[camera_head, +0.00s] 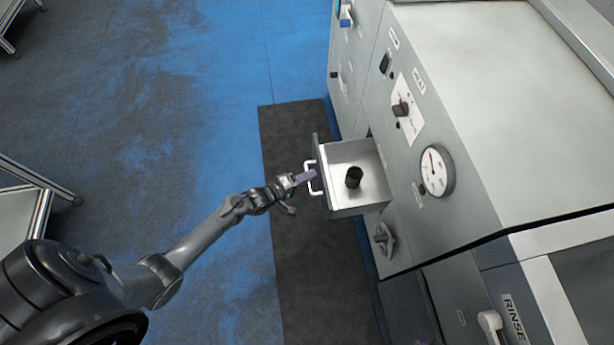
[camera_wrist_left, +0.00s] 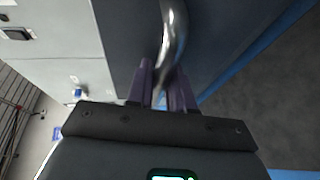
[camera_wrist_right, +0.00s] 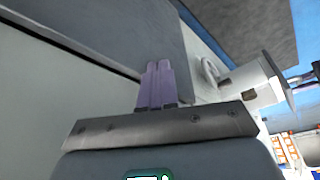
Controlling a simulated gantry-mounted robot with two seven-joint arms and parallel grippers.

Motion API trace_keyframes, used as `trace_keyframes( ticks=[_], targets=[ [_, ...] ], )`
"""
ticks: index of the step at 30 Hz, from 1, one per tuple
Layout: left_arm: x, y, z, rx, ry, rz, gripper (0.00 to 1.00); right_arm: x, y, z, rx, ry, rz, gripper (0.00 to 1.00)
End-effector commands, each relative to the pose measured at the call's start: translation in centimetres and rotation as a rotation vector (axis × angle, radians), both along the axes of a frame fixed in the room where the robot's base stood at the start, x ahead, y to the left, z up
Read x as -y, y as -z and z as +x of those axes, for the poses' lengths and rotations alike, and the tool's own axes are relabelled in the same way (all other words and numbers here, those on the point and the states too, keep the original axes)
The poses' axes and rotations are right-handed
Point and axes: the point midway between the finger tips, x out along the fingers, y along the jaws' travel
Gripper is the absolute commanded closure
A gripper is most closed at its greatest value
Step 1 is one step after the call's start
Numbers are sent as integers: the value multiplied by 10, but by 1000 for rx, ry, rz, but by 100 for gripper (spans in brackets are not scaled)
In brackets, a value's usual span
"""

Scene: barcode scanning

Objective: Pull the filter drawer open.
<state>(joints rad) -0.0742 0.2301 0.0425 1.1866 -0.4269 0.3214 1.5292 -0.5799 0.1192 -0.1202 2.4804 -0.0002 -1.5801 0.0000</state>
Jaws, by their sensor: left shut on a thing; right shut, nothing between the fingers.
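The filter drawer (camera_head: 362,203) stands pulled out from the front of the grey machine, and a dark cylindrical thing (camera_head: 354,177) is inside it. Its white bar handle (camera_head: 313,178) is on the drawer's front, at the left in the head view. My left gripper (camera_head: 307,177) is at the handle. In the left wrist view its purple fingers (camera_wrist_left: 167,90) are shut on the curved metal handle (camera_wrist_left: 174,35). My right gripper (camera_wrist_right: 156,85) is shut and empty in the right wrist view, near a grey panel. The right gripper is not seen in the head view.
The machine's sloped panel carries a dial gauge (camera_head: 437,171), a knob (camera_head: 401,109) and a round handwheel (camera_head: 384,239). A dark mat (camera_head: 290,250) lies on the blue floor below the drawer. The floor to the left is mostly open, with metal-framed tables (camera_head: 38,210) at the left edge.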

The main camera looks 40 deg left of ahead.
Motion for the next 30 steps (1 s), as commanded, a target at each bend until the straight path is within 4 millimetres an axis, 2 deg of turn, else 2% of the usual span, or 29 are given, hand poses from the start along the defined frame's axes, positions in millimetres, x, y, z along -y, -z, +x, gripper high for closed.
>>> trace_keyframes(
  ticks=[1,4,5,17,30],
  targets=[
    [1,-1,0,2,2,-1,74,0,0,0,0,0,0,100],
    [1,-1,0,1,2,-1,59,0,0,0,0,0,0,100],
    [1,-1,0,1,2,-1,58,0,0,0,-1,0,0,100],
    [-2,-3,-7,-1,1,-1,58,0,-5,0,-1,0,0,100],
    [-25,-17,-71,-2,1,1,58,0,-40,0,-1,0,0,100]
  ],
)
